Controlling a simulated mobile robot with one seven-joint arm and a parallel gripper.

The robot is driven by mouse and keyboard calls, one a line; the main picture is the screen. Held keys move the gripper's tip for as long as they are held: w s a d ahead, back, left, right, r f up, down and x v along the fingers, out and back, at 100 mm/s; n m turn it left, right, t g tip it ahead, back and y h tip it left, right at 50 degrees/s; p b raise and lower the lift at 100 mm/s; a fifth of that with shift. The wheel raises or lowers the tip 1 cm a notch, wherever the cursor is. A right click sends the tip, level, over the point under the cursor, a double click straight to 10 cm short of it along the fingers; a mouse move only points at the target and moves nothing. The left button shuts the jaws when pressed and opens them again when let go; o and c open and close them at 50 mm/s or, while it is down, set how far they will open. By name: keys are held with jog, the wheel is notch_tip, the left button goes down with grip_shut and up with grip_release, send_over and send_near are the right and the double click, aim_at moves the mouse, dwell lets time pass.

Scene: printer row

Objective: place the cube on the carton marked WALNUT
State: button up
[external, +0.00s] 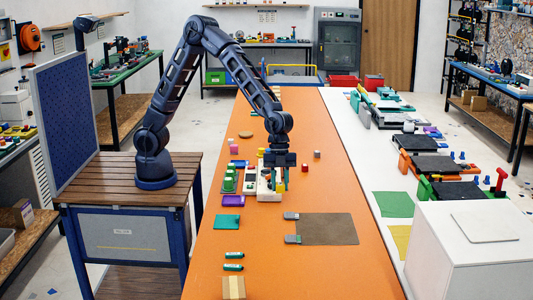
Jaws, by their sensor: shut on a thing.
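My gripper (279,172) points down over the orange table, above the right side of a white device. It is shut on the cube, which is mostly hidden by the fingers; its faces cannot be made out. A small yellow piece (281,188) shows just below the fingertips, and I cannot tell whether it touches them. A small tan carton with a pale stripe (233,288) stands at the near edge of the table. No WALNUT marking is readable at this size.
The white device (264,190) and green pieces (229,181) crowd the space beside my gripper. A brown mat (328,229) lies nearer.

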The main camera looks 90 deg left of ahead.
jog(key=w+a+r+n+t, duration=0.1)
jog(key=w+a+r+n, duration=0.1)
jog(key=w+a, duration=0.8)
jog(key=w+a+r+n, duration=0.2)
jog(key=w+a+n, duration=0.1)
jog(key=a, duration=1.3)
jog(key=w+a+r+n+t, duration=0.1)
jog(key=w+a+r+n, duration=0.1)
jog(key=w+a, duration=0.8)
jog(key=s+a+r+n+y, duration=0.1)
jog(key=s+a+n, duration=0.1)
jog(key=a, duration=1)
jog(key=s+a+r+n+y, duration=0.1)
jog(key=a+r+n, duration=0.1)
jog(key=a, duration=1)
jog(key=s+a+r+n, duration=0.2)
jog(key=s+a, duration=0.4)
jog(key=a, duration=0.7)
jog(key=s+a+r+n+t+y, duration=0.15)
jog(key=s+a, duration=0.45)
jog(key=a, duration=0.7)
jog(key=s+a+r+n, duration=0.25)
jog(key=s+a, duration=0.35)
jog(key=a, duration=0.8)
notch_tip(320, 180, down, 20)
jog(key=shift+s+d+f, duration=0.1)
jog(key=shift+s+d, duration=0.05)
jog(key=shift+f, duration=0.1)
